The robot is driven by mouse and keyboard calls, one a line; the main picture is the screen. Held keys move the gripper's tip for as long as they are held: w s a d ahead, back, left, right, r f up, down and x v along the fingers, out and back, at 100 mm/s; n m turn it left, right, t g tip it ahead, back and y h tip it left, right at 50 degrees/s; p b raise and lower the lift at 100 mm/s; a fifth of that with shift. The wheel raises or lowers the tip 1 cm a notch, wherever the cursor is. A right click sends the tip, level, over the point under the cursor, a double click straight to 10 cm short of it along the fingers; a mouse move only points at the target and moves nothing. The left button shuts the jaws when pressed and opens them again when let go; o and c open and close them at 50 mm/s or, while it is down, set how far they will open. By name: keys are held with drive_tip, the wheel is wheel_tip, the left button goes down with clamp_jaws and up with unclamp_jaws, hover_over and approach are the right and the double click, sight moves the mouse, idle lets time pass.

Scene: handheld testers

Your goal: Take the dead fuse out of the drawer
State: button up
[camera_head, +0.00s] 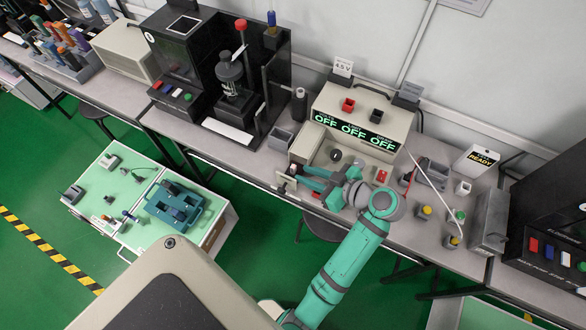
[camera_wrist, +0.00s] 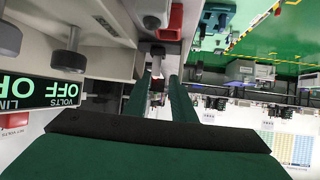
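The power supply (camera_head: 362,118) stands on the bench, with several green OFF readouts on its front. A small light-coloured drawer part (camera_head: 286,184) sticks out at the bench's front edge, by my fingertips. My gripper (camera_head: 296,176) points left, low in front of the supply. In the wrist view my gripper (camera_wrist: 160,76) has its two dark green fingers apart. A small dark-capped piece with a pale, reddish lower end (camera_wrist: 157,62) shows between the fingertips, with gaps at both sides. It may be the fuse; I cannot tell whether it is dead. The drawer's inside is mostly hidden.
Red and black terminals (camera_head: 348,105) top the supply. A grey bin (camera_head: 281,139) stands left of it. Small parts and a leaning probe (camera_head: 452,238) lie to the right. A cart (camera_head: 150,205) with blue-green fixtures stands on the green floor, left of the bench.

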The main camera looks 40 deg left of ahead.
sight(295, 169)
drive_tip(key=shift+w+x, duration=0.2)
drive_tip(key=shift+x, duration=1.05)
drive_tip(key=shift+w+x, duration=0.15)
drive_tip(key=shift+x, duration=1.1)
clamp_jaws()
